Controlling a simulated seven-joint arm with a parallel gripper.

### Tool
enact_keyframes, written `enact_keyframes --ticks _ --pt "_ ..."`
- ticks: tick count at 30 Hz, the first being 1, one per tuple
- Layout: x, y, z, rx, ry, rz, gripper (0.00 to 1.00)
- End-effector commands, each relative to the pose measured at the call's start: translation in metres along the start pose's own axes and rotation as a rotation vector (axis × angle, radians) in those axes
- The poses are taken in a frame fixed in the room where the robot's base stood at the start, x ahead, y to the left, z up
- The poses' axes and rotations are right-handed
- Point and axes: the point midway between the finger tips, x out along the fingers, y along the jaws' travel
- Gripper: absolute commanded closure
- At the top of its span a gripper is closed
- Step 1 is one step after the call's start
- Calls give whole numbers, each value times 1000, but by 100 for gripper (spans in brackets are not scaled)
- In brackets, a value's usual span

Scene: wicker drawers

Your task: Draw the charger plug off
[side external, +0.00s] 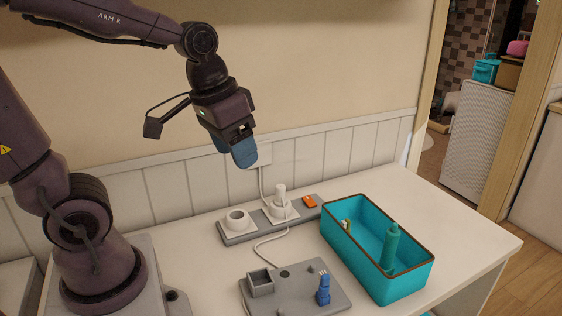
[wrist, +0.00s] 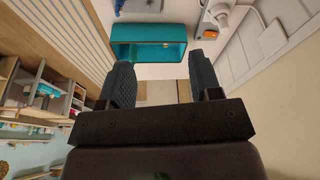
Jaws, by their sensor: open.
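The white charger plug (side external: 281,194) stands upright in a socket of the grey power strip (side external: 238,237), near the back of the white table. In the wrist view a white plug shape (wrist: 222,15) shows at the top right, partly cut off by the frame. The strip's other socket (side external: 237,219) is a round, empty white ring. My gripper (side external: 240,157) hangs in the air above and to the left of the plug, apart from it. In the wrist view my gripper (wrist: 160,75) has its two blue fingers spread with nothing between them.
A teal bin (side external: 352,259) with a green bottle (side external: 390,247) in it stands right of the strip. A grey board (side external: 295,294) with a blue plug-like piece (side external: 323,290) lies in front. An orange switch (side external: 309,202) sits on the strip's right end. The panelled wall is close behind.

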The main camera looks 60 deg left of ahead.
Motion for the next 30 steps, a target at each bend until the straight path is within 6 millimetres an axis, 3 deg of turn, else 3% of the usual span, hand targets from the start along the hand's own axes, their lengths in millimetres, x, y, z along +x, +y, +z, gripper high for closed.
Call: enact_keyframes --ticks 9,21,26,30 --pt "72 -64 -77 -519 -201 -64 42" --pt "181 -155 -136 -1335 -267 -221 42" --pt "178 -164 -162 -1570 -196 -231 42" --pt "177 -163 -164 -1694 -182 -241 42"
